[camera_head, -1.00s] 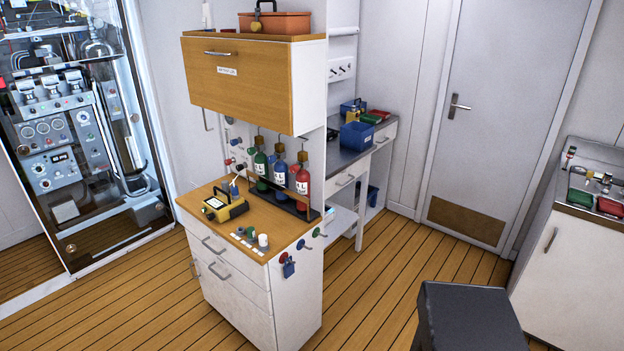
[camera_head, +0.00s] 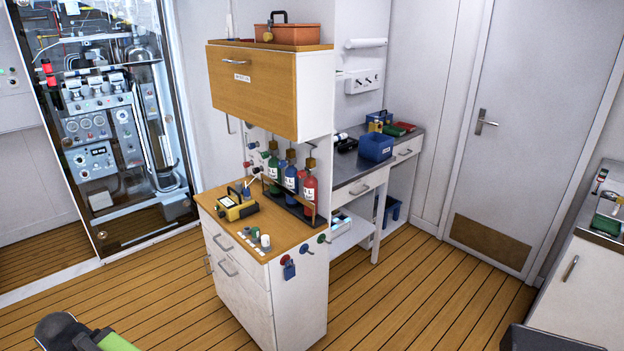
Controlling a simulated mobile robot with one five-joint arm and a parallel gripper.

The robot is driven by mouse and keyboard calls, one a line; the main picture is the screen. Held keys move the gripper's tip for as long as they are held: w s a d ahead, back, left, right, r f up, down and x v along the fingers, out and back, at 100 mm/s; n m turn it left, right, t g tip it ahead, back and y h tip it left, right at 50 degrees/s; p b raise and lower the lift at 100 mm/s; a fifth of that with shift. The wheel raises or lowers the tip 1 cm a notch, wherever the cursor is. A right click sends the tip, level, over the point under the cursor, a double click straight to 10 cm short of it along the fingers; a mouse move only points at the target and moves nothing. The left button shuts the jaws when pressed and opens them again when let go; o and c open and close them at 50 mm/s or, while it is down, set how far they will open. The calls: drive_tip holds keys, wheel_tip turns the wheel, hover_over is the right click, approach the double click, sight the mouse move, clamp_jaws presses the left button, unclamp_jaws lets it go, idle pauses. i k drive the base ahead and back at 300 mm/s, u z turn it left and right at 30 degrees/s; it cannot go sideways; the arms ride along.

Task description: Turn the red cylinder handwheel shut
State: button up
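The red cylinder (camera_head: 310,188) stands upright in a dark rack on the wooden counter, at the right end of a row with a green cylinder (camera_head: 273,167) and a blue cylinder (camera_head: 291,178). A brass-coloured valve (camera_head: 310,163) tops the red cylinder; whether it is open or shut is too small to tell. A red handwheel-like knob (camera_head: 285,260) sits on the cabinet's side, beside a blue and a green one. Small red knobs show on the wall behind the counter. My gripper is not in view.
A yellow device (camera_head: 236,207) and small knobs sit on the counter (camera_head: 222,191). A wooden overhead cupboard (camera_head: 252,85) hangs above the cylinders. A dark and green rounded object (camera_head: 70,332) shows at the bottom left. Floor (camera_head: 400,290) is clear in front and right.

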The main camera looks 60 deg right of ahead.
sight(302, 174)
drive_tip(key=z, duration=0.35)
drive_tip(key=i, duration=1)
drive_tip(key=u, duration=0.05)
